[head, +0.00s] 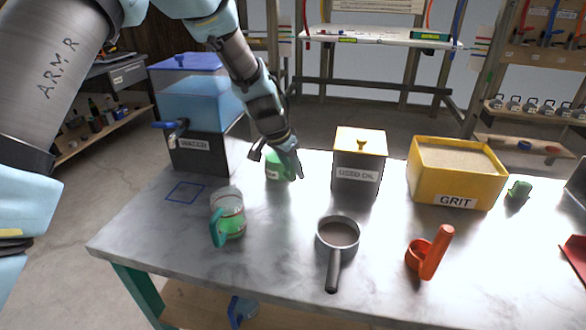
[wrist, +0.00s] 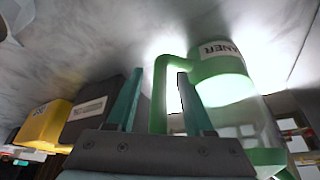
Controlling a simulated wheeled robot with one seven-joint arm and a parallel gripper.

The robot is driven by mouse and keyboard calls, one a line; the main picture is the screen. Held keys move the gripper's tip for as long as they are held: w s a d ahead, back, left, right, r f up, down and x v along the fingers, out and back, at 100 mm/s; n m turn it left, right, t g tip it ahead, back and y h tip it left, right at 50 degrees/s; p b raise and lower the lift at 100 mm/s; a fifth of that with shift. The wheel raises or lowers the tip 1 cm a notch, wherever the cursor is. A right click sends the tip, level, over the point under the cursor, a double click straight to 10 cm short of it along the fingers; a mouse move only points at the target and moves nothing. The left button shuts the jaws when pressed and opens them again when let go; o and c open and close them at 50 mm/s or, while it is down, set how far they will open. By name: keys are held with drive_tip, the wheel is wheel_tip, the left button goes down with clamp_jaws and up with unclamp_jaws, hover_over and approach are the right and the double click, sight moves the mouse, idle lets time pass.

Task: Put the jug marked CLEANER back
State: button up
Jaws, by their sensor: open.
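The jug marked CLEANER (head: 272,172) stands on the table behind my gripper, partly hidden by it in the head view. In the wrist view the jug (wrist: 236,95) shows a clear body, a green band and handle, and a label of which only the last letters read. My gripper (head: 276,160) is open at the jug. In the wrist view its two fingers (wrist: 160,98) stand on either side of the green handle (wrist: 160,82). I cannot tell whether either finger touches it.
A blue square outline (head: 186,191) on the table is empty. A jug with a teal handle (head: 229,215) stands near it, before the water tank (head: 200,151). A used-oil box (head: 358,180), a pan (head: 338,237), the GRIT bin (head: 456,187) and a red scoop (head: 430,255) stand rightward.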

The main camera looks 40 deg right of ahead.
drive_tip(key=b+v, duration=0.2)
drive_tip(key=v, duration=1)
drive_tip(key=w+a+n+t+y, duration=0.1)
drive_tip(key=w+a+n, duration=0.3)
drive_tip(key=w+a, duration=0.6)
drive_tip(key=w+a+f+n+y, duration=0.1)
drive_tip(key=a+n, duration=0.3)
drive_tip(key=a, duration=1.3)
drive_tip(key=s+a+f+n+y, duration=0.1)
drive_tip(key=s+a+n, duration=0.2)
drive_tip(key=a, duration=0.8)
drive_tip(key=s+a+f+n+y, duration=0.1)
drive_tip(key=s+a+n, duration=0.2)
drive_tip(key=a, duration=0.9)
drive_tip(key=n, duration=0.3)
drive_tip(key=shift+s+t, duration=0.15)
drive_tip(key=shift+t, duration=0.15)
